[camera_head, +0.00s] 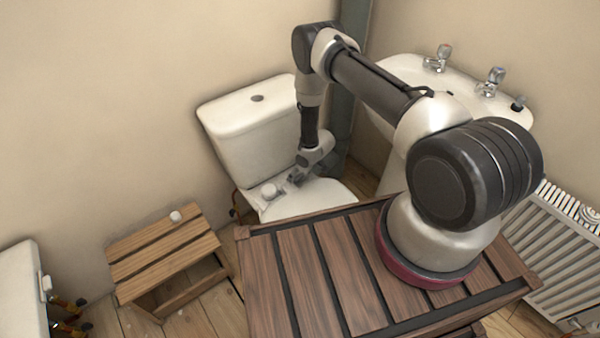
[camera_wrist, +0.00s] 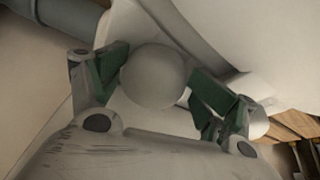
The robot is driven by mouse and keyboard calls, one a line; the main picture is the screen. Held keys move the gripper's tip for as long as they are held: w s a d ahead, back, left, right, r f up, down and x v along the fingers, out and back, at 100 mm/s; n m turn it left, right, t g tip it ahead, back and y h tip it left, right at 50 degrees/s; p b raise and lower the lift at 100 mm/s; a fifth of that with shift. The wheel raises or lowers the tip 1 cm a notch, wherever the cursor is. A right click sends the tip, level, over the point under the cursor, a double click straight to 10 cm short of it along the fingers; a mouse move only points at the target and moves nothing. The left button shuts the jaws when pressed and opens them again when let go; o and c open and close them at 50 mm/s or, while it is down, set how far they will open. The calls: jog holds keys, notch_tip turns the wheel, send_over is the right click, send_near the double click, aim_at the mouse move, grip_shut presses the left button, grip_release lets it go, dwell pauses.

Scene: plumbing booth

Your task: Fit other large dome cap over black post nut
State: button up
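A white dome cap (camera_wrist: 155,76) sits between the green-padded fingers of my gripper (camera_wrist: 158,82) in the wrist view, with a pad against each side. In the head view my gripper (camera_head: 290,182) is low over the back of the toilet (camera_head: 315,198). A pale rounded piece (camera_head: 269,190), seemingly the same cap, shows at the fingertips near the toilet's rear left corner. I cannot tell whether it touches the toilet. No black post nut shows there; the cap and gripper may hide it.
The cistern (camera_head: 255,125) stands close behind my gripper. A basin (camera_head: 400,75) and grey pipe (camera_head: 345,120) are to the right. A slatted wooden surface (camera_head: 310,270) fills the foreground.

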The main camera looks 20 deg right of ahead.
jog(key=shift+d, duration=0.1)
jog(key=shift+r, duration=0.15)
jog(key=v, duration=1.1)
jog(key=shift+s+r, duration=0.25)
jog(key=shift+d, duration=0.1)
